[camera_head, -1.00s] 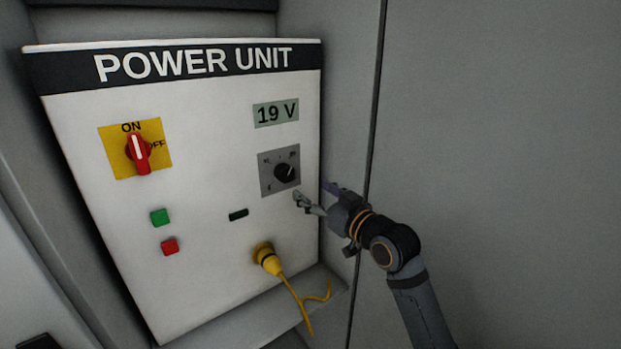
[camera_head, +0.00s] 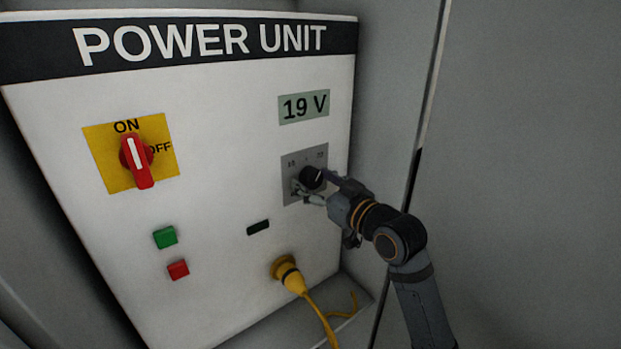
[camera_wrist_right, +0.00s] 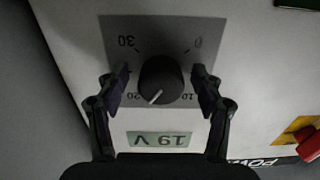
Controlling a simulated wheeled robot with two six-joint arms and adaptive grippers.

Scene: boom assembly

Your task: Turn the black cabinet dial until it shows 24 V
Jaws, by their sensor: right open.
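The black dial (camera_head: 312,177) sits on a grey scale plate (camera_head: 291,193) on the white cabinet front. Above it the display (camera_head: 304,106) reads 19 V. In the right wrist view the dial (camera_wrist_right: 161,80) lies between the open fingers of my right gripper (camera_wrist_right: 162,90), with a gap on both sides. Its white pointer mark is near the 20 on the scale. The display (camera_wrist_right: 159,139) appears upside down there. In the head view my right gripper (camera_head: 318,187) is at the dial and partly covers the plate. My left gripper is not in view.
A red rotary switch (camera_head: 137,160) on a yellow plate points to ON. Green (camera_head: 165,237) and red (camera_head: 178,269) buttons sit below it. A yellow plug (camera_head: 287,272) with a cable is under the dial. A grey wall stands close on the right.

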